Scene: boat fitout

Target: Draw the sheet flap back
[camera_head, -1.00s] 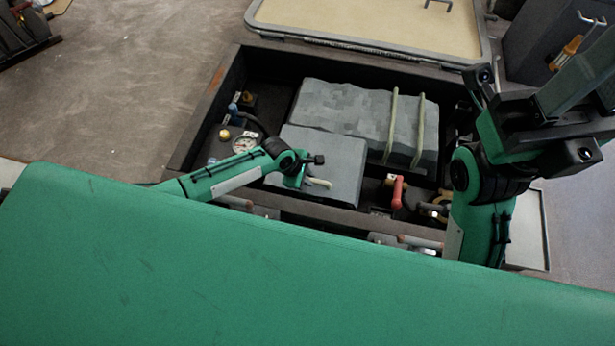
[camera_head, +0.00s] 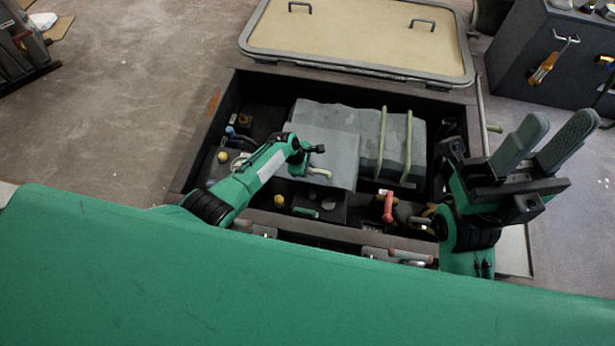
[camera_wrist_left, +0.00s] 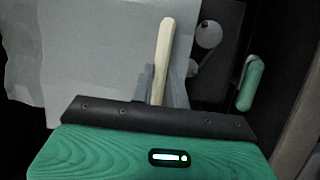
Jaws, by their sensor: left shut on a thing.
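The light grey sheet flap (camera_head: 325,142) lies over the grey sheet-covered block (camera_head: 365,128) in the open dark box. It also shows in the left wrist view (camera_wrist_left: 90,60). A pale rod-shaped pull (camera_head: 321,172) is at the flap's front edge. My left gripper (camera_head: 312,165) is shut on this pull, which stands out between its fingers in the left wrist view (camera_wrist_left: 163,55). My right gripper (camera_head: 556,128) is open and empty, raised to the right of the box, its two grey fingers apart.
Two pale straps (camera_head: 380,145) cross the block. A red handle (camera_head: 388,207), a green handle (camera_head: 306,212) and yellow knobs (camera_head: 279,200) sit low in the box. The box's lid (camera_head: 350,40) lies open behind. A dark cabinet (camera_head: 555,60) stands at the back right.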

